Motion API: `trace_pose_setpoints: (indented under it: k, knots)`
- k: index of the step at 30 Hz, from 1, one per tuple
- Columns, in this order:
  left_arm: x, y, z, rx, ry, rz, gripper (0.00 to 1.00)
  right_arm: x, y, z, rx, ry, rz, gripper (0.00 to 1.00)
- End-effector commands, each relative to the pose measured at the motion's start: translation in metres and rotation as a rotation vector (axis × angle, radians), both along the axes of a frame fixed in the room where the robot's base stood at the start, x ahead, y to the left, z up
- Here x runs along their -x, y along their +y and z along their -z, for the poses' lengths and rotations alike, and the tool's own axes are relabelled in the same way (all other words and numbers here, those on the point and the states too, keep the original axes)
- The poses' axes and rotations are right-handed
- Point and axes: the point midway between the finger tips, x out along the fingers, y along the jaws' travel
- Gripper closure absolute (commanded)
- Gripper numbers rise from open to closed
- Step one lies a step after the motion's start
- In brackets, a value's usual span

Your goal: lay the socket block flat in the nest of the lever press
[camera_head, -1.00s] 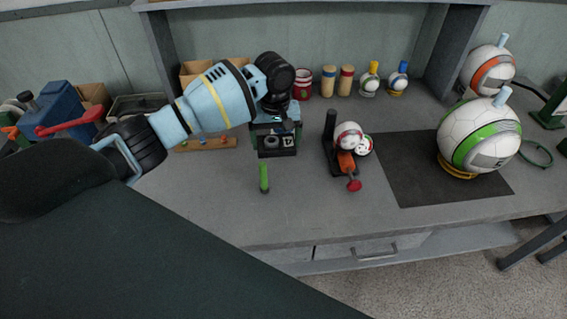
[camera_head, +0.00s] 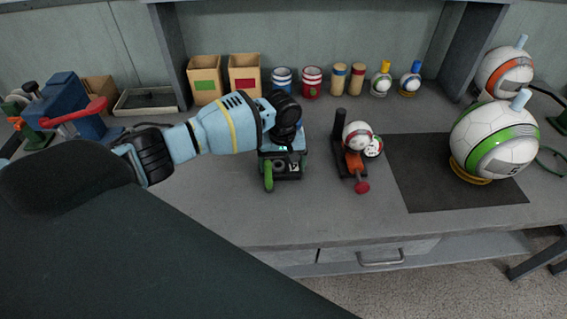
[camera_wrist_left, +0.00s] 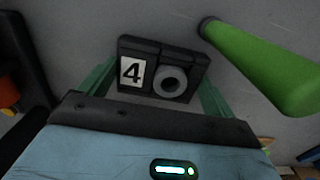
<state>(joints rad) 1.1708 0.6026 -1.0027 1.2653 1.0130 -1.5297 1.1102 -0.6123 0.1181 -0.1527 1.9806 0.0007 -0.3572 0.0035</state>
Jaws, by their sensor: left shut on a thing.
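The socket block (camera_wrist_left: 190,57) is black, with a grey ring socket and a white "4" label. It also shows under my wrist in the head view (camera_head: 294,174). My left gripper (camera_wrist_left: 155,82) is shut on it, one green finger at each side. The label and ring face up toward the wrist camera; its height over the bench is unclear. A blue machine with a red lever handle (camera_head: 83,112) stands at the far left and may be the lever press; its nest is not visible. My right gripper is not in view.
A green handle (camera_head: 268,176) is close beside the block and large in the wrist view (camera_wrist_left: 265,62). A black stand with an orange arm, red knob (camera_head: 362,187) and balls is to the right. A dark mat (camera_head: 420,185) lies beyond. The bench front is clear.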

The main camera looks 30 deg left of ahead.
Motion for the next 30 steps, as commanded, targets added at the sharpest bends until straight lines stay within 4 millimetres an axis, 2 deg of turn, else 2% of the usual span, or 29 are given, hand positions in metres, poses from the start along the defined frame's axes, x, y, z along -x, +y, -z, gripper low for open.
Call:
trace_pose_setpoints:
  k: [11,12,14,23,26,30]
  knots:
    - [0.000,-0.001,0.002,0.001,-0.001,0.001,0.34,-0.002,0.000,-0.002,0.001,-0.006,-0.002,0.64]
    - [0.000,-0.001,0.002,0.000,-0.001,0.001,0.06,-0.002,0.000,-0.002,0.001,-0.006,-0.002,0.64]
    - [0.000,0.000,0.002,0.000,-0.001,0.001,0.00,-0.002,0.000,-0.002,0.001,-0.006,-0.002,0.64]
    - [-0.001,0.000,-0.002,0.000,-0.002,0.001,0.00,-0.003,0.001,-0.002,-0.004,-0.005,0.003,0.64]
    - [-0.001,-0.001,-0.014,0.001,-0.004,0.001,0.00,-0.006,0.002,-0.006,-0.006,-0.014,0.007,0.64]
    - [-0.002,-0.001,-0.041,0.002,-0.008,0.002,0.00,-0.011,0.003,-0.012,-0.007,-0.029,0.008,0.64]
